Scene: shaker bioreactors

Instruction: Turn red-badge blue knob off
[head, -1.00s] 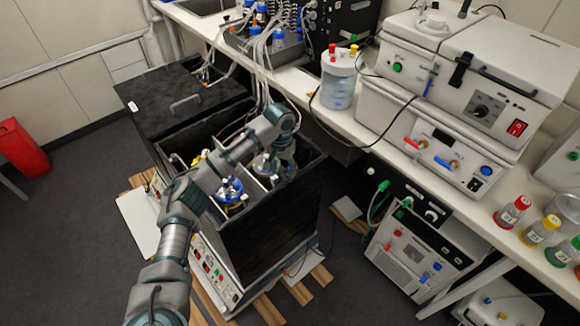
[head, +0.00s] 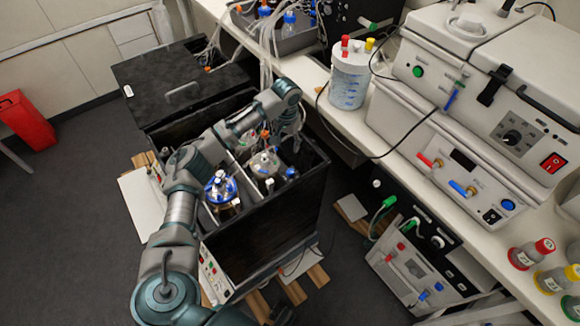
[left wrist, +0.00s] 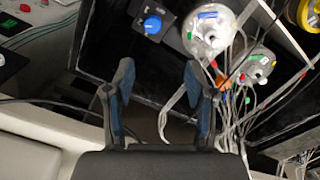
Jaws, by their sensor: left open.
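A round blue knob (left wrist: 152,25) sits on a dark panel at the top of the left wrist view. A small reddish patch is near it at the picture's top edge; I cannot tell whether that is a badge. My left gripper (left wrist: 160,72) is open and empty, its two blue-padded fingers apart, with the knob beyond and between them, not touched. In the head view my left gripper (head: 298,122) hangs at the back right of the open black shaker box (head: 270,220); its fingers are hard to make out there. I cannot pick out the knob in the head view. My right gripper is not in view.
Two vessels, one with a blue ring (head: 221,188) and one clear-topped (head: 264,164), stand in the box. Several tubes and cables run beside my left gripper (left wrist: 235,90). A white bench (head: 400,170) with instruments borders the box on the right.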

